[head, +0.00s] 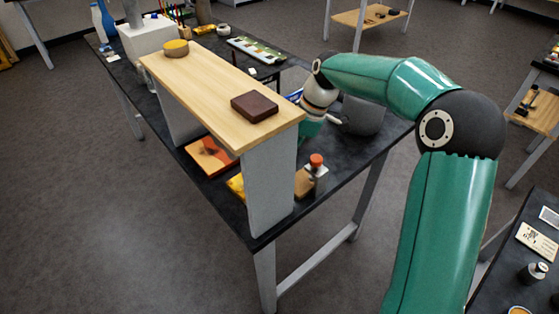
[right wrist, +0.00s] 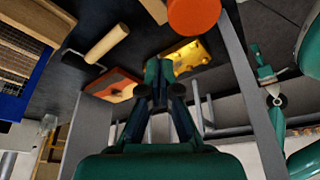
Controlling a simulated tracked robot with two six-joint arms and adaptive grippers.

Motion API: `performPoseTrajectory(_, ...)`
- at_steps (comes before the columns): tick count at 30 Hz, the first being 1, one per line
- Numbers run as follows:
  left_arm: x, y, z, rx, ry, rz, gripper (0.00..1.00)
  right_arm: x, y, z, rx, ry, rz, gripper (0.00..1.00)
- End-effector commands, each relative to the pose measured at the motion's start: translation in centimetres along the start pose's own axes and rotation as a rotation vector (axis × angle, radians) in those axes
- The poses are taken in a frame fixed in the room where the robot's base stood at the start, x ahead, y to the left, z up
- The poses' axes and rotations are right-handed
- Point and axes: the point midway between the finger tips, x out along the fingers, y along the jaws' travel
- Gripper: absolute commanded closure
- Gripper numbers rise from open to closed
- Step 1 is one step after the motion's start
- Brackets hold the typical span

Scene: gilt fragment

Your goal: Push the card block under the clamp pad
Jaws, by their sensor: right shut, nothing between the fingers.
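My right arm reaches in from the right behind the wooden shelf (head: 215,85); its fingers are hidden there in the head view. In the right wrist view the right gripper (right wrist: 158,80) is shut and empty, its tips in front of the yellow piece (right wrist: 188,56) and beside an orange-faced slab (right wrist: 115,85). The slab also lies under the shelf in the head view (head: 211,156). A dark brown block (head: 254,106) lies on the shelf. I cannot tell which item is the card block, and I cannot make out a clamp pad. What seems my left gripper (right wrist: 264,72) shows beyond the upright, state unclear.
A grey upright (head: 268,185) supports the shelf's near end. A bottle with an orange cap (head: 316,160) stands beside it. A round yellow tin (head: 176,48) sits on the shelf. A wooden-handled roller (right wrist: 106,44) and a blue-framed tray (right wrist: 40,75) lie near the right gripper.

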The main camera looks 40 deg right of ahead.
Motion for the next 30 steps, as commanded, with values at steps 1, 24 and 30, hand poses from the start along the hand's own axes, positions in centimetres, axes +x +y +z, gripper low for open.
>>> performPoseTrajectory(1,0.0,0.0,0.1,0.000,-0.001,0.000,0.60,0.4,-0.1,0.2,0.003,-0.001,-0.003,1.00)
performPoseTrajectory(24,-0.8,0.3,0.0,0.000,-0.001,0.000,0.60,9.3,-0.1,1.0,0.018,0.000,0.006,1.00)
performPoseTrajectory(30,-0.8,0.3,0.0,0.000,-0.001,0.000,0.60,9.3,-0.1,1.0,0.019,0.000,0.006,1.00)
